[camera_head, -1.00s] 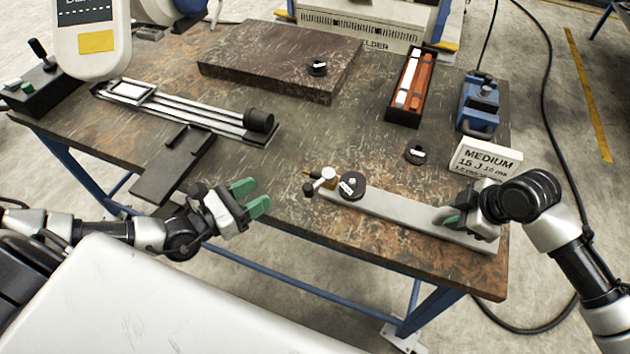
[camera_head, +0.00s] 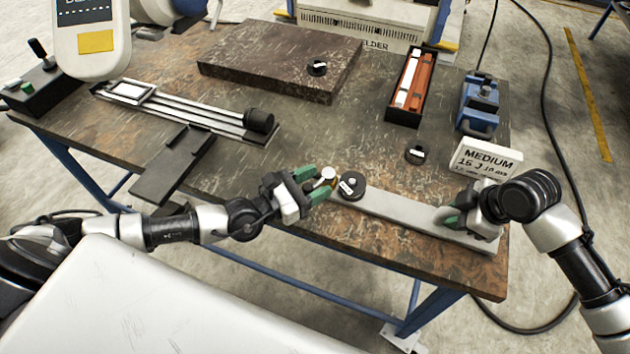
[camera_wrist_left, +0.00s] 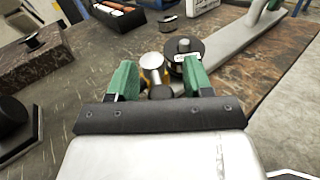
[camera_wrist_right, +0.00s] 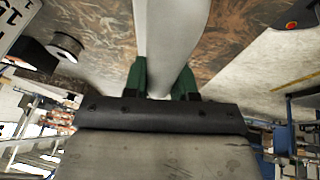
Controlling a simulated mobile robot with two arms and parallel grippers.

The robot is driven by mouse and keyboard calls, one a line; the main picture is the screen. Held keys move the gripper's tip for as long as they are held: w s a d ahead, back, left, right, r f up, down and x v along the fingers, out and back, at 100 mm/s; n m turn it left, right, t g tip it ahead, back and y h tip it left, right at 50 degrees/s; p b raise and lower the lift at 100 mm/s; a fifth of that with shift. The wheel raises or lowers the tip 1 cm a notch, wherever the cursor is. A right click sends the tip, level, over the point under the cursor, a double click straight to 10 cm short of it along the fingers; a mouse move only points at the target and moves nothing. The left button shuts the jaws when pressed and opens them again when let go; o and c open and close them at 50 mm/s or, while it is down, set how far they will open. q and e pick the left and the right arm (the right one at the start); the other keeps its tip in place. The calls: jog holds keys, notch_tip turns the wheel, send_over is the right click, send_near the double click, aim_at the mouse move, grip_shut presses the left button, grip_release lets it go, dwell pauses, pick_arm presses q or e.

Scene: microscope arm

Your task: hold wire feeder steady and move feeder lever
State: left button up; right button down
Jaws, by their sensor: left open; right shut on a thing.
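The wire feeder is a long grey bar (camera_head: 410,212) lying along the table's front right, with a black spool (camera_head: 352,186) and a small brass part with a pale lever knob (camera_head: 327,174) at its left end. My left gripper (camera_head: 308,187) is open at that end. In the left wrist view, the lever knob (camera_wrist_left: 152,62) stands between the open green fingers (camera_wrist_left: 160,82), with the spool (camera_wrist_left: 184,52) beside the right finger. My right gripper (camera_head: 458,215) is shut on the bar's right end. In the right wrist view, its fingers (camera_wrist_right: 166,80) sit on both sides of the grey bar (camera_wrist_right: 158,35).
A sign reading MEDIUM (camera_head: 487,158) stands close behind my right gripper. A small black spool (camera_head: 415,155) lies behind the bar. A rail fixture (camera_head: 185,112), a dark slab (camera_head: 260,60), a black box of rods (camera_head: 405,110) and a blue device (camera_head: 480,105) stand further back.

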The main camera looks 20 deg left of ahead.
pick_arm(q)
jog(key=shift+w, duration=0.1)
jog(key=shift+c, duration=0.5)
pick_arm(e)
jog(key=shift+r, duration=0.1)
pick_arm(q)
jog(key=shift+d, duration=0.1)
jog(key=c, duration=0.8)
